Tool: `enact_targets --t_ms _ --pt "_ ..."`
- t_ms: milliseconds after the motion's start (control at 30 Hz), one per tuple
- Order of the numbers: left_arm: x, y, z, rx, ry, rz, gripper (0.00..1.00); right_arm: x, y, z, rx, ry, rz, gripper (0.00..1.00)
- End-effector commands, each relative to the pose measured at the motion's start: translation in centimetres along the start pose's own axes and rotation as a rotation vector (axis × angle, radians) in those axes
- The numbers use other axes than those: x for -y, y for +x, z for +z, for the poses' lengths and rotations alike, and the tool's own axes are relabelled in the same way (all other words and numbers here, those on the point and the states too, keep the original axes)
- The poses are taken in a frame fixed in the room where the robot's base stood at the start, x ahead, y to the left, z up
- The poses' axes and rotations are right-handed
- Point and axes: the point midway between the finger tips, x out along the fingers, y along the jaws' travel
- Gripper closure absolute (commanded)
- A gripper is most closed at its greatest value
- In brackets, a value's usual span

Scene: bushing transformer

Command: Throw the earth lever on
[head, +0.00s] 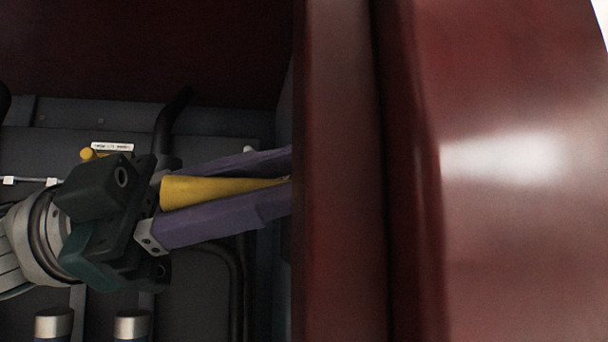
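My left gripper (285,181) comes in from the left, its two purple fingers pointing right. A yellow tapered bar (205,191), which looks like the earth lever, lies lengthwise between the fingers, narrowing to the right. The fingertips and the bar's far end pass behind a red panel edge and are hidden. I cannot tell whether the fingers press on the bar or only stand around it. My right gripper is not in view.
A large glossy red panel (520,240) fills the right half, close in front. Behind the gripper is a dark grey cabinet interior with a black bent handle (172,122), a small white label (112,147) and two silver-capped cylinders (54,322) at lower left.

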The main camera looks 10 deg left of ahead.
Motion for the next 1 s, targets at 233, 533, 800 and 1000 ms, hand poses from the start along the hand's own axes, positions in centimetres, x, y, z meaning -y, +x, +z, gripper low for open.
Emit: enact_targets --t_ms 233,533,800,1000 --pt "-2.9 -1.0 2.5 0.002 0.202 0.084 1.0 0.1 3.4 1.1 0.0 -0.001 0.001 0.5" --pt "-4.4 -1.8 4.4 0.002 0.379 0.158 1.0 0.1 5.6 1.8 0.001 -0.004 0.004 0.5" --pt "-4.8 -2.2 5.3 0.002 0.454 0.19 1.0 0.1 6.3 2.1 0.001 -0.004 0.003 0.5" --pt "-4.9 -2.3 5.5 0.004 0.468 0.196 1.0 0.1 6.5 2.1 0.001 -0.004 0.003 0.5"
